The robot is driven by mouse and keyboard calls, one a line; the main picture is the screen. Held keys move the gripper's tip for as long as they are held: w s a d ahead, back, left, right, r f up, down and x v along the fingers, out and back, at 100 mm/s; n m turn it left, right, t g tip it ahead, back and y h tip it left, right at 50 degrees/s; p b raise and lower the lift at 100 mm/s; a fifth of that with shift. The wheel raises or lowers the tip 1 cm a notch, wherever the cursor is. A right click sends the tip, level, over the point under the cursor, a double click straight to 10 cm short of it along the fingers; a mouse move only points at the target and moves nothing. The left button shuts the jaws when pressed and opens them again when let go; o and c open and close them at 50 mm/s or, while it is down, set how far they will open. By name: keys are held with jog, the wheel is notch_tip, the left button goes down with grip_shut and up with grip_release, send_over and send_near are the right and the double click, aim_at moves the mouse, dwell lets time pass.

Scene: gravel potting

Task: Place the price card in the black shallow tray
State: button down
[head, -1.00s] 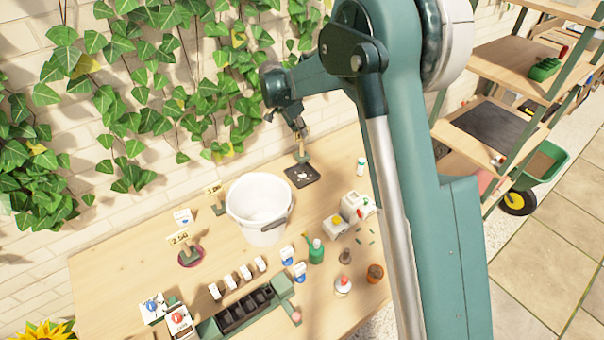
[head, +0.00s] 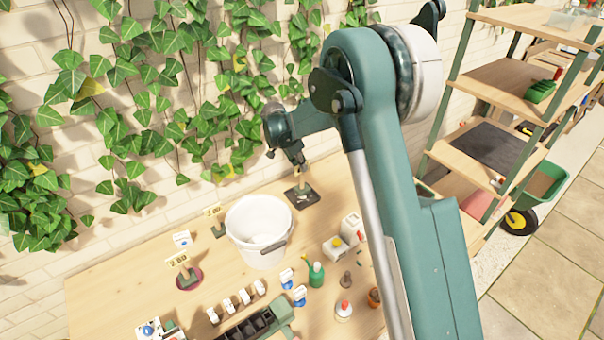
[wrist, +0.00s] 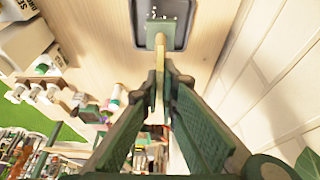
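My gripper (head: 298,164) is at the back of the bench, above the black shallow tray (head: 313,196). In the wrist view its fingers (wrist: 162,78) close on both sides of the price card (wrist: 159,62), seen nearly edge-on as a tan strip. The card's green base (wrist: 158,34) points away from my gripper and overlaps the black tray (wrist: 186,40). White bits lie in the tray. The card also shows below my gripper in the head view (head: 304,182). I cannot tell whether its base touches the tray. The card's printed face is hidden.
A white bucket (head: 258,228) stands left of the tray. Two other price cards, one on a pink saucer (head: 189,278) and one beside the bucket (head: 215,222), stand farther left. White boxes (head: 340,244), a green bottle (head: 316,274) and a seedling tray (head: 250,330) are in front.

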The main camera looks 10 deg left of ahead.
aim_at(302, 173)
jog(key=shift+f, duration=2.05)
jog(key=c, duration=2.7)
grip_release()
jog(key=shift+o, duration=0.2)
jog(key=v, duration=1.2)
jog(key=shift+r, duration=0.2)
